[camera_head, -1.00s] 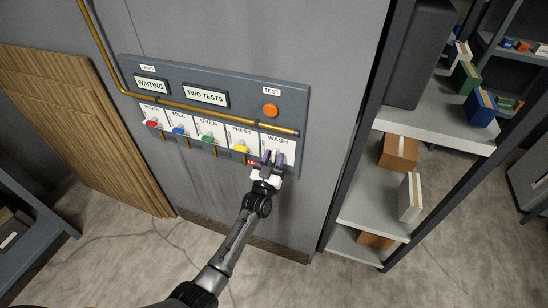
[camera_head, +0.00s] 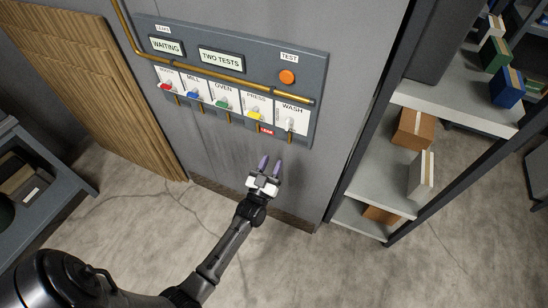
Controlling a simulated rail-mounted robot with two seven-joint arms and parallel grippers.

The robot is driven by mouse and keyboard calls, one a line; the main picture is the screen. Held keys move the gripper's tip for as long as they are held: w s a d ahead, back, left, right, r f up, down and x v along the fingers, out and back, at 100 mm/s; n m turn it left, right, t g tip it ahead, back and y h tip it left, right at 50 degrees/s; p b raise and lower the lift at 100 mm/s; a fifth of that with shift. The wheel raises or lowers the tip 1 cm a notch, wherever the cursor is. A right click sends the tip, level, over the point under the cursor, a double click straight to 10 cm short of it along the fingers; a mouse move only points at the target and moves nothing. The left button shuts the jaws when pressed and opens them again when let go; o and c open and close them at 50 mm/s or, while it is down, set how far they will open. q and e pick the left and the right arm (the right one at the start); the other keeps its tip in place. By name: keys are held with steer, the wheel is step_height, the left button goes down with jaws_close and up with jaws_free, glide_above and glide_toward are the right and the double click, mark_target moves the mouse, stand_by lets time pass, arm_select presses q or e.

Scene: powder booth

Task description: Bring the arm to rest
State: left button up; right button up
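My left gripper (camera_head: 266,168) is in front of the grey wall, below the control panel (camera_head: 312,92). Its two purple-grey fingers point up and stand apart with nothing between them. The panel carries a row of small levers: red, blue (camera_head: 193,96), green (camera_head: 225,105), yellow (camera_head: 254,113) and a whitish one under WASH (camera_head: 290,122). The gripper touches none of them. An orange TEST button (camera_head: 287,77) is at the upper right of the panel. The displays read WAITING (camera_head: 166,46) and TWO TESTS (camera_head: 221,59). My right gripper is out of view.
A metal shelf rack (camera_head: 378,188) with boxes stands to the right. Corrugated brown sheets (camera_head: 92,85) lean on the wall at the left. A dark bench (camera_head: 62,196) is at the left edge. A brass pipe (camera_head: 130,32) runs across the panel. The concrete floor in the middle is clear.

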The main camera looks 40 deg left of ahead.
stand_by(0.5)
arm_select(q)
steer(key=w+d+f+m+g+h, duration=0.1)
steer(key=d+f+g+h, duration=0.3)
steer(key=f+g+h, duration=0.3)
steer(key=s+d+r+m+g, duration=0.2)
steer(key=s+d+r+g, duration=0.15)
steer(key=s, duration=0.55)
steer(key=s+d+r+m+g, duration=0.25)
steer(key=s+d+g, duration=0.2)
steer(key=s, duration=0.45)
steer(key=s+d+f+g, duration=0.1)
steer(key=s+f+g, duration=0.3)
steer(key=s, duration=0.9)
step_height(320, 180, up, 29)
steer(key=t+p, duration=0.1)
steer(key=p, duration=2.8)
steer(key=shift+w+d+p, duration=0.2)
steer(key=shift+p, duration=0.2)
